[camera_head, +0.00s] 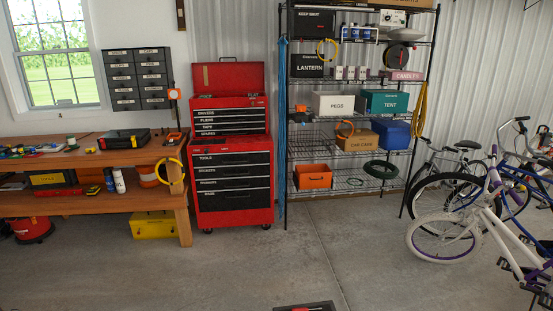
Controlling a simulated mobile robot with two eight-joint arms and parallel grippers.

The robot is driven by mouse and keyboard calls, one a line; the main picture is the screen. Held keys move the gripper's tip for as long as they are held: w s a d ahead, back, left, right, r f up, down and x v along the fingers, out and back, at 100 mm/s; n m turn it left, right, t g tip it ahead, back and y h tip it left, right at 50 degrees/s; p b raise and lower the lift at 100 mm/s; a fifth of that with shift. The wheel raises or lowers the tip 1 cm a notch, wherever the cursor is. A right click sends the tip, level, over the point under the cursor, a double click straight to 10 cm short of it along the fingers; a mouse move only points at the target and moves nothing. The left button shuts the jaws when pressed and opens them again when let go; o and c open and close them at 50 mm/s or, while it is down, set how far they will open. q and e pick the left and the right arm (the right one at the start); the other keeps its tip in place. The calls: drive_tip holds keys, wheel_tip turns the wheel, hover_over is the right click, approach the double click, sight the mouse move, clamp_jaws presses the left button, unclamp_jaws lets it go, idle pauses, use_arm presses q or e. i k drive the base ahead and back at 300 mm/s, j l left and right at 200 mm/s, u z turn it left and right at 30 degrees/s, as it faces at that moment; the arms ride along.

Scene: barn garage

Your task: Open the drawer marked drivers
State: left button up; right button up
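A red tool chest (202,182) with black drawer fronts stands at centre left against the wall. Its upper box has several thin drawers with small white labels. The top one looks marked "DRIVERS" (230,113) and appears shut, flush with the drawers below it. The lid (229,77) of the upper box is raised. The lower cabinet has larger drawers, the top one marked "TOOLS" (232,159), and these also look shut. Neither of my grippers is in view.
A wooden workbench (60,158) stands left of the chest, a wire shelf rack (345,195) with boxes to its right. Bicycles (480,220) stand at the right. The concrete floor (230,268) before the chest is clear. A dark tray-like thing (328,306) shows at the bottom edge.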

sight(251, 109)
drive_tip(key=i+j+u, duration=0.6)
drive_tip(key=i+u, duration=0.3)
drive_tip(key=i+j+u, duration=0.1)
drive_tip(key=i, duration=1.6)
drive_tip(key=i+z, duration=0.25)
drive_tip(key=i, duration=0.5)
drive_tip(key=i+z, duration=0.25)
drive_tip(key=i, duration=0.55)
